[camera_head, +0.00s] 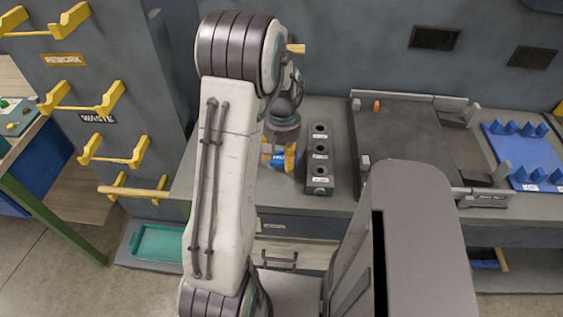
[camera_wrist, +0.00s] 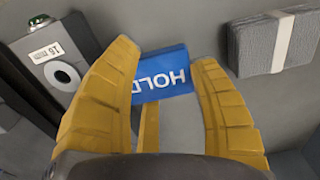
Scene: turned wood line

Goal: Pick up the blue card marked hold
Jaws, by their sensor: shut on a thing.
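The blue card marked HOLD (camera_wrist: 163,75) sits between the yellow fingers of my gripper (camera_wrist: 168,85) in the wrist view. Its white letters read upside down there. My gripper is shut on the card, with a finger at each side. In the head view the blue card (camera_head: 278,159) shows as a small patch by the yellow fingers of my gripper (camera_head: 279,161), low over the grey bench. My arm hides the area left of it. I cannot tell whether the card still touches the bench.
A dark grey block with several holes (camera_head: 319,160) stands just right of my gripper. A grey pad with a white band (camera_wrist: 274,43) lies nearby in the wrist view. Farther right are a dark flat bed (camera_head: 405,135) and a blue pegged tray (camera_head: 520,150). Yellow hooks (camera_head: 115,150) line the left wall.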

